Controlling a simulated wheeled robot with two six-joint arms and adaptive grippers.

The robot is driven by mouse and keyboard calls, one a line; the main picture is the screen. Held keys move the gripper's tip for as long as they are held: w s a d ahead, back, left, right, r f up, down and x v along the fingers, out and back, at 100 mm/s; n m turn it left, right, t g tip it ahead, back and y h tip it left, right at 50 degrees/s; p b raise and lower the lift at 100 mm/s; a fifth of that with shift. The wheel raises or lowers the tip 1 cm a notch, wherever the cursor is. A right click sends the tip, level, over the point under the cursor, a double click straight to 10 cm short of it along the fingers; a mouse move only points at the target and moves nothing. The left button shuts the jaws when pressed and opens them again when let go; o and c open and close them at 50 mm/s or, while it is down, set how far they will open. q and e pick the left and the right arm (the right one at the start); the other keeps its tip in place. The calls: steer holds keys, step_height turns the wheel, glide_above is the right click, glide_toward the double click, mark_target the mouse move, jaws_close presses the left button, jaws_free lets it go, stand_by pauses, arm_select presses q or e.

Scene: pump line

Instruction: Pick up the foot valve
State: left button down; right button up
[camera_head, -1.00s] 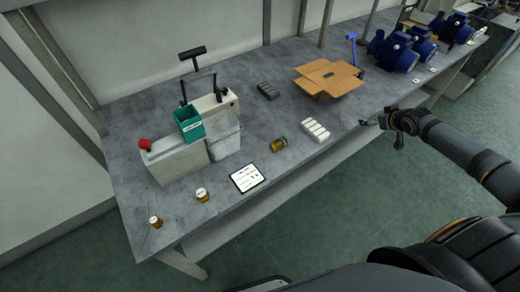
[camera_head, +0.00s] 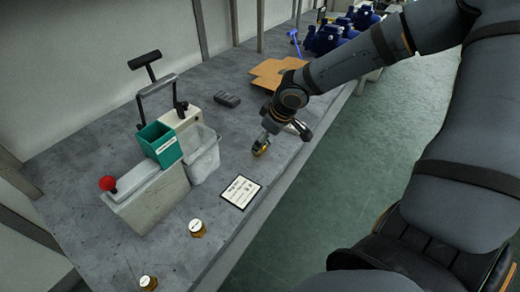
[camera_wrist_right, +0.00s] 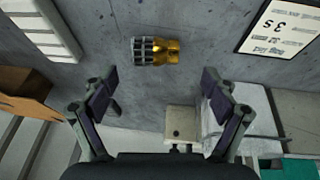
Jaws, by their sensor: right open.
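The foot valve is a short brass piece with a grey slotted strainer end. It lies on its side on the grey bench, seen whole in the right wrist view (camera_wrist_right: 157,50) and partly in the head view (camera_head: 261,149). My right gripper (camera_wrist_right: 160,88) is open and empty in the wrist view, its fingers wide apart. The valve shows between and beyond the fingertips, clear of both. In the head view my right gripper (camera_head: 268,138) points down just over the valve and hides part of it. My left gripper is in neither view.
A printed card (camera_head: 240,191) lies near the bench's front edge. Two brass fittings (camera_head: 197,228) (camera_head: 148,283) stand nearer. The press with a green bin (camera_head: 160,144) and clear tub (camera_head: 203,157) stands left. A white ribbed block (camera_wrist_right: 40,28) and cardboard box (camera_head: 272,72) are close by.

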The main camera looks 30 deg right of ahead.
steer(key=shift+w+f, duration=0.15)
steer(key=shift+f, duration=0.2)
steer(key=x, duration=0.3)
steer(key=b+x, duration=0.1)
steer(key=shift+d+f, duration=0.4)
steer(key=shift+f, duration=0.05)
steer(key=shift+w+f, duration=0.15)
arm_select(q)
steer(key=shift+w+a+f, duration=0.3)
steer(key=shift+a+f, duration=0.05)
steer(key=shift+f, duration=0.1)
arm_select(e)
steer(key=shift+c, duration=0.8)
steer(key=c, duration=1.2)
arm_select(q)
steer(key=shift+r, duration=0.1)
